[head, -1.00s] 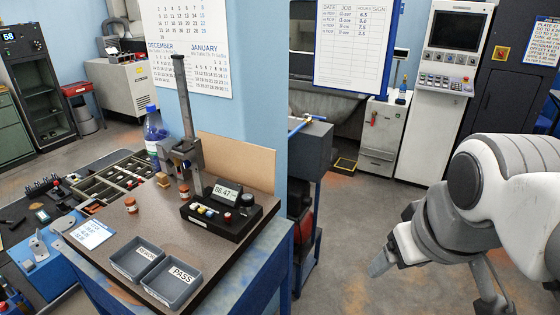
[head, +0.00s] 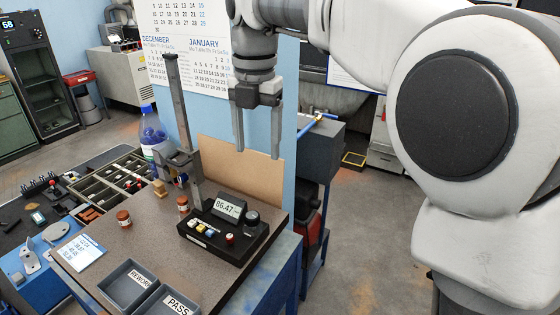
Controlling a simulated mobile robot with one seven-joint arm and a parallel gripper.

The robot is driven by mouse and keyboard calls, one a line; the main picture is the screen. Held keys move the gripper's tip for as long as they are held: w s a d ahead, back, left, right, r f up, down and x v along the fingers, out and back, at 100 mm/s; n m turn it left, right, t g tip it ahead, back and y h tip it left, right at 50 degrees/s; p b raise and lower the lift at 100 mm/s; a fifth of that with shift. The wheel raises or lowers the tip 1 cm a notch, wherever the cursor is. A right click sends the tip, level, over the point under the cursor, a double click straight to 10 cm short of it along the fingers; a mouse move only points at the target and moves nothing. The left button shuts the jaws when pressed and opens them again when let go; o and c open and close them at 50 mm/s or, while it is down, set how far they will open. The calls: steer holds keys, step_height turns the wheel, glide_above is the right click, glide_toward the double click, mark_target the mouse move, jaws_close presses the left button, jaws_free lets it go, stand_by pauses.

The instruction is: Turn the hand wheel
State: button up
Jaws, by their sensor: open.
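A height gauge stands on the speckled bench top (head: 120,255), with a tall grey column (head: 184,115) and a black base (head: 215,240). The base carries a display (head: 228,207) reading 86.47, a row of small coloured buttons and a round dark knob (head: 252,218) at its right end. This knob looks like the hand wheel, though I cannot be sure. My gripper (head: 258,154) points down with its two fingers apart and nothing between them. In the picture it is above the display and knob, right of the column, and apart from them.
Two grey trays, REWORK (head: 127,285) and PASS (head: 168,303), lie at the bench front. Copper-coloured pieces (head: 124,218) and a wooden block (head: 160,188) stand left of the gauge. A blue bottle (head: 152,135) is behind. A brown board (head: 240,165) backs the bench.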

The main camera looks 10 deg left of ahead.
mark_target(252, 215)
steer(key=f, duration=0.6)
steer(key=a+f+n, duration=0.1)
steer(key=f, duration=0.5)
steer(key=a+f+n+b, duration=0.1)
steer(key=f, duration=0.5)
steer(key=shift+w, duration=0.3)
steer(key=shift+r, duration=0.1)
jaws_close()
